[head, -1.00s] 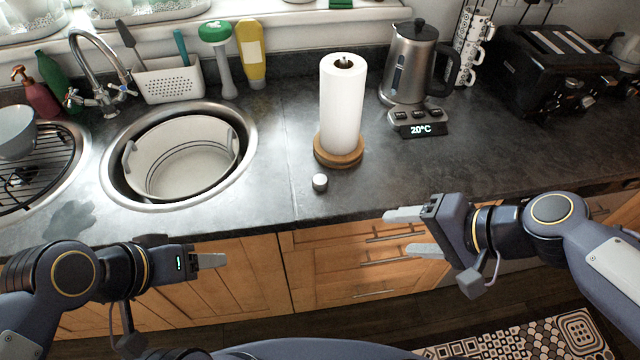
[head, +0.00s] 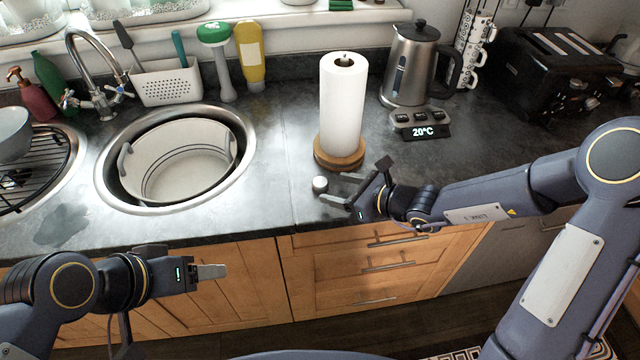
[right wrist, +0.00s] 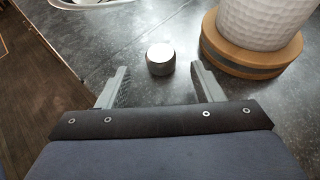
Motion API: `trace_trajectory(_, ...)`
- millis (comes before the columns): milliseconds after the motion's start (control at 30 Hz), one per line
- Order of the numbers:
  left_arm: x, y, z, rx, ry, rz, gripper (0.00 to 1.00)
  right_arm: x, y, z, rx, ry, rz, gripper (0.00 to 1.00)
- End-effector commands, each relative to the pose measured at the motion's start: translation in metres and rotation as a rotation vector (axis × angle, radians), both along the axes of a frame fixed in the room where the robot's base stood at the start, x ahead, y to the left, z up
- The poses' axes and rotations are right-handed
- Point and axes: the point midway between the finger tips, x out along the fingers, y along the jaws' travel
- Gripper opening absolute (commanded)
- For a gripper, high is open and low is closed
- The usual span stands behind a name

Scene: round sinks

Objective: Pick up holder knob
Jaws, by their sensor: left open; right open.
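The holder knob (head: 320,184) is a small silver-grey cylinder standing on the dark counter, in front of the paper towel holder (head: 341,158). In the right wrist view the knob (right wrist: 160,59) sits just beyond and between the two open fingertips. My right gripper (head: 331,189) is open and empty, low over the counter, its fingers pointing left at the knob; it also shows in the right wrist view (right wrist: 161,80). My left gripper (head: 213,271) is in front of the cabinets at lower left, away from the knob, and holds nothing visible.
The paper towel roll (head: 343,105) stands upright on its round wooden base close behind my right gripper. A round sink (head: 246,166) with a white tub (head: 190,182) lies to the left. A kettle (head: 412,62) and a toaster (head: 560,70) stand at the back right.

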Motion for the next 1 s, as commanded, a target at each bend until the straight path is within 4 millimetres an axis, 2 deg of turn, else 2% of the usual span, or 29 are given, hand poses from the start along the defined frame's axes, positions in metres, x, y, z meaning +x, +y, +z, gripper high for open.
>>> trace_trajectory(233,0.0,0.0,0.008,0.0,0.0,0.0,0.6,0.019,0.028,-0.013,-0.001,0.001,0.003,0.61)
trace_trajectory(567,0.0,0.0,0.008,0.0,0.0,0.0,0.6,0.023,0.033,-0.016,-0.002,-0.002,0.001,0.59)
trace_trajectory(900,0.0,0.0,0.008,0.0,0.0,0.0,0.6,0.023,0.032,-0.016,-0.002,-0.002,0.001,0.15)
trace_trajectory(1000,0.0,0.0,0.008,0.0,0.0,0.0,0.6,0.023,0.032,-0.016,-0.002,-0.002,0.001,0.12)
